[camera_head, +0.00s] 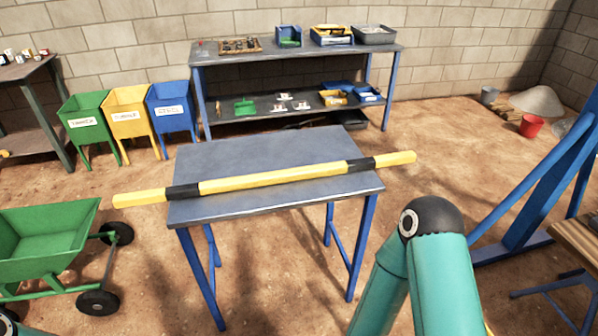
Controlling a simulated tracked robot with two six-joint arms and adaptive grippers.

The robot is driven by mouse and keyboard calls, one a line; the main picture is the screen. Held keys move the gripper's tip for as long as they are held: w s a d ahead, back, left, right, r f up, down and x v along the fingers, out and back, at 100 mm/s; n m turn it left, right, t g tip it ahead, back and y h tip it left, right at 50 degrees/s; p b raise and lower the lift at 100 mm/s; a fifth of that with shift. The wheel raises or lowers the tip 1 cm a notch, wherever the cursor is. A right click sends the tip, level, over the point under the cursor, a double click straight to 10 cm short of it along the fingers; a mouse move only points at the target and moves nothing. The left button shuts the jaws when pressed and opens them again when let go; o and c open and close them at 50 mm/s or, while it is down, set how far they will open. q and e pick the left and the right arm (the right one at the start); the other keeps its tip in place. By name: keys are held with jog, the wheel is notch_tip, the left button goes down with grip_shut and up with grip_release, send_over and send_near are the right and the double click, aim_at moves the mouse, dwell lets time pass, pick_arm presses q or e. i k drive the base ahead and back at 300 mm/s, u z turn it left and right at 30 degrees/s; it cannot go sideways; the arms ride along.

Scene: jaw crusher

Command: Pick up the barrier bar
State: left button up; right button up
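The barrier bar (270,179) is a long yellow bar with two black bands. It lies across the grey top of the blue-legged table (250,151) in the middle of the view, near the table's front edge. Both its ends stick out past the table's sides, the left end sitting a little lower in the picture. Neither gripper shows. A teal arm of mine with a black joint cap rises at the bottom right, in front of the table's right side. Nothing is seen holding the bar.
A green wheelbarrow (45,240) stands at the left. Green (85,120), yellow (128,112) and blue (172,108) bins stand behind it. A shelf table (300,58) with trays is against the wall. A blue frame (545,190) stands at the right. Dirt floor around the table is mostly clear.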

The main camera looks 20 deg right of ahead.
aim_at(230, 184)
jog(key=z, duration=0.2)
jog(key=i, duration=0.85)
jog(key=u, duration=0.5)
